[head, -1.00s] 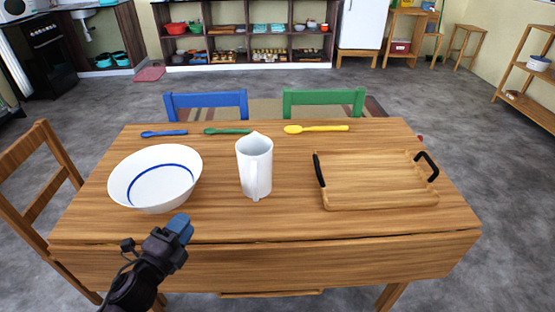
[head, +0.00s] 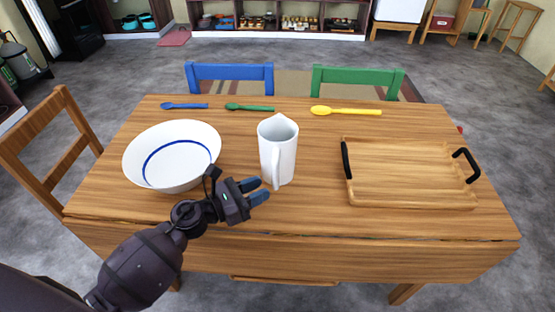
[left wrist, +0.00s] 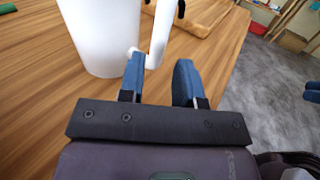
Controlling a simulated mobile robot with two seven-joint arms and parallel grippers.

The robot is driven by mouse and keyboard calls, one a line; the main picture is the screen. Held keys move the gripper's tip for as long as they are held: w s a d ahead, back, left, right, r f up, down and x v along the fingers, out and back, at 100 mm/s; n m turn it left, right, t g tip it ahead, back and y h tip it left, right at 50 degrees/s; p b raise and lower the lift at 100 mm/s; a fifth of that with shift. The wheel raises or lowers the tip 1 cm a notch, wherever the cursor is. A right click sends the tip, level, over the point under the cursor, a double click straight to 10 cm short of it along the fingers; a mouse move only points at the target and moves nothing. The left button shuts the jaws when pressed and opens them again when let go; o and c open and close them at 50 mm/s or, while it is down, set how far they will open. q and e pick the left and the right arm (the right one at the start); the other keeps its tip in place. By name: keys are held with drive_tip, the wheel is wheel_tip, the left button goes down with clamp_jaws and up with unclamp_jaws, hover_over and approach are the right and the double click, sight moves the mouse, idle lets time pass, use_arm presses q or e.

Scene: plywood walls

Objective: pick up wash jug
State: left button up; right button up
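The white wash jug (head: 277,150) stands upright on the wooden table, with its handle facing the near side. My left gripper (head: 258,190) is at the near left of the jug, its blue fingertips close to the lower end of the handle. In the left wrist view the jug (left wrist: 100,35) is just ahead, and its handle (left wrist: 160,35) lies beyond the gap between the fingers. The fingers (left wrist: 162,80) are apart with nothing between them. Whether the left fingertip touches the handle's lower end is hard to tell. My right gripper is not in view.
A white bowl (head: 172,155) with a blue ring is left of the jug, close to my left wrist. A wooden tray (head: 410,198) with black handles lies to the right. Blue (head: 185,105), green (head: 248,107) and yellow (head: 345,111) spoons lie along the far edge.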

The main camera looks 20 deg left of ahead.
sight(277, 160)
use_arm(q)
drive_tip(key=shift+x, duration=1.05)
drive_tip(key=x, duration=0.4)
drive_tip(key=shift+r+p, duration=0.35)
drive_tip(key=shift+w+d+f, duration=0.1)
drive_tip(key=shift+w+d, duration=0.2)
drive_tip(key=shift+w, duration=0.15)
drive_tip(key=shift+c, duration=0.5)
clamp_jaws()
